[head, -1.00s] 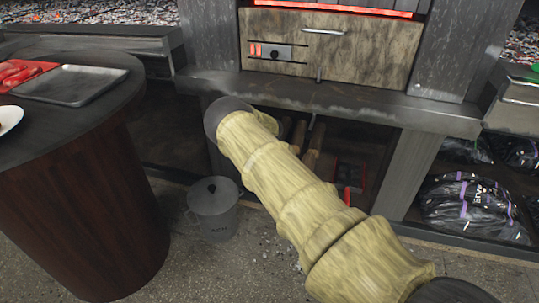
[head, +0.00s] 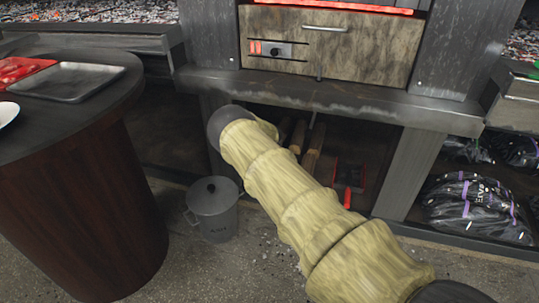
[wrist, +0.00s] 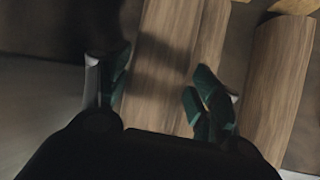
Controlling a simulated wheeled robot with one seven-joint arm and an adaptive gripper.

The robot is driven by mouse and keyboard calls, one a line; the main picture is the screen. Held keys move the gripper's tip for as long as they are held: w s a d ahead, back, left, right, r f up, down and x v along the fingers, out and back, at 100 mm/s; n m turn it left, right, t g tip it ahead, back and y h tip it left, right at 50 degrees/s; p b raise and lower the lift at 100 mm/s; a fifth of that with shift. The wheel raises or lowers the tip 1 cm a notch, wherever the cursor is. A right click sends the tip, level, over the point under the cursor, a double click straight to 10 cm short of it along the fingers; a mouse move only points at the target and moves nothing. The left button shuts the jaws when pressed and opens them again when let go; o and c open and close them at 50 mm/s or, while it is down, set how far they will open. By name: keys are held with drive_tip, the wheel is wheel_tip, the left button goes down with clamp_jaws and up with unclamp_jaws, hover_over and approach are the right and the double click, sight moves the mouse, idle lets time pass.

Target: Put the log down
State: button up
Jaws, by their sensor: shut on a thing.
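In the wrist view my gripper (wrist: 160,95) has its green-padded fingers on either side of a brown split log (wrist: 160,65) and is shut on it. The log runs up the picture between the fingers. A seam or edge runs along its right side; I cannot tell whether that strip is another face or a neighbouring log. A separate log (wrist: 280,85) lies to the right of the right finger. In the head view my arm reaches toward the dark opening under the grill and hides the gripper. Logs (head: 313,150) show there beside the arm.
A red-handled shovel (head: 348,180) stands in the opening, right of the logs. A grey lidded bucket (head: 213,208) stands on the floor to the left. Black bags (head: 470,205) fill the right shelf. A round table (head: 75,190) is at the left. The stone ledge (head: 330,98) overhangs the opening.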

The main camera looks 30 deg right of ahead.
drive_tip(key=o, duration=1.8)
drive_tip(key=shift+o, duration=0.2)
